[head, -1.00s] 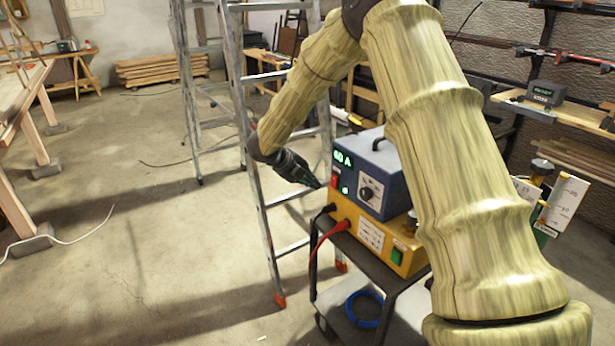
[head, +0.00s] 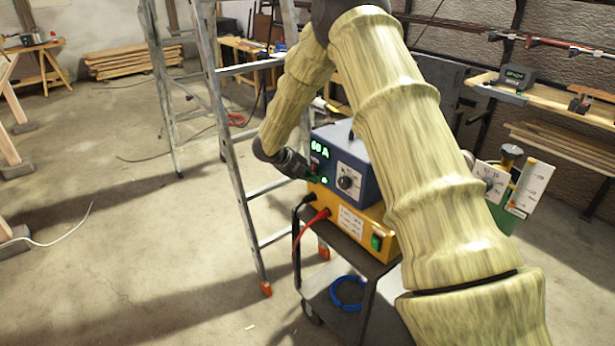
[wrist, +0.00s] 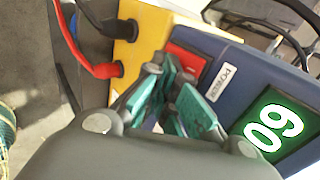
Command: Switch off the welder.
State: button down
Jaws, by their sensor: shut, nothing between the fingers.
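The welder is a blue box (head: 363,181) with a lit green "60 A" display (head: 320,149), a dial (head: 348,182) and a small green lamp (head: 324,181). It sits on a yellow unit (head: 334,208). In the wrist view, a red switch (wrist: 189,62) beside a "POWER" label (wrist: 219,83) is on the blue front (wrist: 245,66), and the display (wrist: 274,127) is lit. My gripper (head: 307,178) is shut and empty at the left of this front. In the wrist view its green fingers (wrist: 174,108) are close to the switch and partly cover it. I cannot tell whether they touch.
The yellow unit has a green switch (head: 377,242) and red (head: 310,226) and black (head: 300,208) cables. Both units stand on a cart (head: 352,254) with a blue coil (head: 347,292) below. A stepladder (head: 237,165) stands close left of my gripper.

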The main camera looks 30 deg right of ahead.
jog(key=shift+f, duration=0.1)
jog(key=shift+d+f+h+b, duration=0.2)
jog(key=shift+f+h+b, duration=0.2)
jog(key=shift+b, duration=0.5)
jog(key=shift+r, duration=0.35)
jog(key=shift+p, duration=0.3)
jog(key=shift+r+p, duration=0.45)
jog(key=shift+r, duration=0.4)
jog(key=a+f+b+v, duration=0.1)
jog(key=v, duration=1.2)
jog(key=shift+b, duration=0.35)
jog(key=shift+s+a+f, duration=0.1)
jog(key=shift+s, duration=0.05)
